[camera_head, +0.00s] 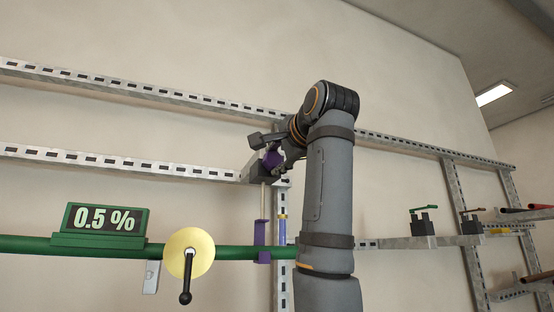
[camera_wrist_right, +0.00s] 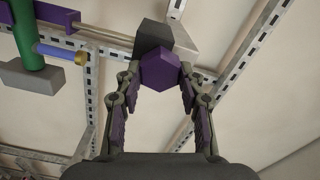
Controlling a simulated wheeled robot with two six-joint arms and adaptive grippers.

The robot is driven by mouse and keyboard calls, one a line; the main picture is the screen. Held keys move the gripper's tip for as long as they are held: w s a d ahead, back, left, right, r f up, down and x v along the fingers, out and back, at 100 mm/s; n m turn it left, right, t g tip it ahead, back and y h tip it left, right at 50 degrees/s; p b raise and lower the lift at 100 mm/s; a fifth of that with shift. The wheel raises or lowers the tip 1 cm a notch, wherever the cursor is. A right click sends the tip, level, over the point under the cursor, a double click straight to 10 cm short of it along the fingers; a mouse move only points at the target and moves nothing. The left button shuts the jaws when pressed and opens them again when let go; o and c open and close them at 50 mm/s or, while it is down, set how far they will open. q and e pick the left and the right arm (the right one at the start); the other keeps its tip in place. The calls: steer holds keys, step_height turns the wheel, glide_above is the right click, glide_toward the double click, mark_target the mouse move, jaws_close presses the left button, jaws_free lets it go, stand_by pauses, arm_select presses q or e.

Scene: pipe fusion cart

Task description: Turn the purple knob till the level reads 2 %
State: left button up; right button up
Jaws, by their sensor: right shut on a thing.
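The purple knob (camera_wrist_right: 161,72) is a hexagonal block in the right wrist view, between the fingers of my right gripper (camera_wrist_right: 160,80). In the head view the knob (camera_head: 272,158) shows partly, with the right gripper (camera_head: 278,152) shut on it from the right side. My right arm hides part of the gripper and the pipe behind it. The level display (camera_head: 105,219) is a green-framed sign reading 0.5 %, on the green pipe (camera_head: 30,245) at the left. My left gripper is not in view.
A yellow disc with a black handle (camera_head: 188,252) sits on the green pipe. A purple clamp (camera_head: 262,240) is on the pipe below the knob. Perforated metal rails (camera_head: 90,158) cross the wall.

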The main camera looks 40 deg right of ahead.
steer(key=n, duration=0.7)
steer(key=shift+w+a+f, duration=0.1)
steer(key=shift+f, duration=0.05)
steer(key=n, duration=0.7)
steer(key=shift+n+b, duration=0.3)
steer(key=shift+b, duration=0.05)
steer(key=n, duration=0.3)
steer(key=shift+a+n, duration=0.1)
steer(key=shift+n, duration=0.2)
steer(key=n, duration=0.3)
steer(key=shift+n, duration=0.4)
steer(key=n, duration=0.6)
steer(key=shift+b, duration=0.3)
steer(key=shift+n, duration=0.3)
